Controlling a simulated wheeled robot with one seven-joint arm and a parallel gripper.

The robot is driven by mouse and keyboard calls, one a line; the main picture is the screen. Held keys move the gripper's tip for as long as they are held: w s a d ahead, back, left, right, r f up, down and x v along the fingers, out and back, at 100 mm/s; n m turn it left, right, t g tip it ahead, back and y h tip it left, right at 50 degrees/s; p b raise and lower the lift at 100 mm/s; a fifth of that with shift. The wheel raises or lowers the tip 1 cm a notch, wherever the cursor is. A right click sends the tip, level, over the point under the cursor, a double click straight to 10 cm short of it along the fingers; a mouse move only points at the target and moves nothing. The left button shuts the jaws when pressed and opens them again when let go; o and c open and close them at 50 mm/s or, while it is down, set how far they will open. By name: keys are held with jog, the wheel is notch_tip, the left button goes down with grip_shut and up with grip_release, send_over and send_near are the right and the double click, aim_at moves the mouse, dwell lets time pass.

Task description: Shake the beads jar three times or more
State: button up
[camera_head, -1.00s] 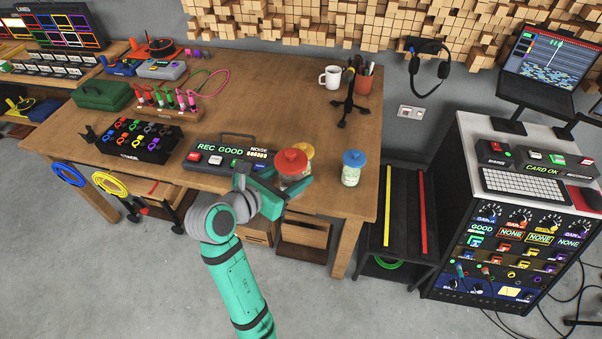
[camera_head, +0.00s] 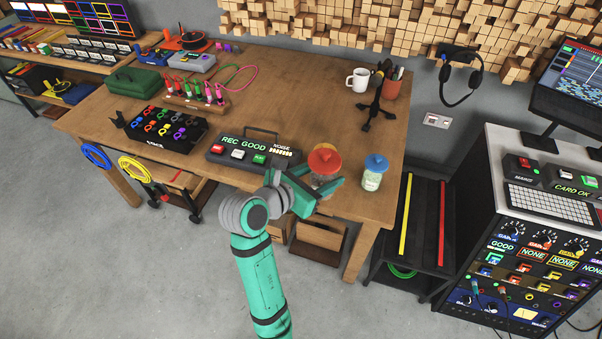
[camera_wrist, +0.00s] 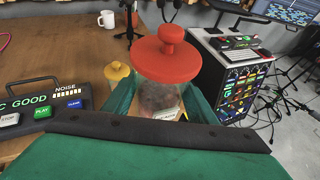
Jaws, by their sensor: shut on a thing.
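My gripper (camera_head: 318,183) is shut on a jar with a red lid (camera_head: 324,159), at the table's front edge. In the wrist view the red lid (camera_wrist: 166,55) fills the upper middle, and the clear jar body (camera_wrist: 158,97) sits upright between the green fingers. A pale label shows low on the jar, but I cannot read it fully. A jar with a yellow lid (camera_wrist: 117,71) stands just behind it. A jar with a blue lid (camera_head: 375,172) stands to the right on the table. The held jar's base is hidden by the gripper.
The wooden table (camera_head: 300,100) carries a REC GOOD box (camera_head: 252,150) left of the jars. A white mug (camera_head: 358,80) and a black stand (camera_head: 377,100) are behind. A dark rack (camera_head: 425,225) and an equipment cabinet (camera_head: 535,225) stand at right.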

jog(key=shift+d, duration=0.1)
jog(key=a, duration=1)
jog(key=d, duration=1)
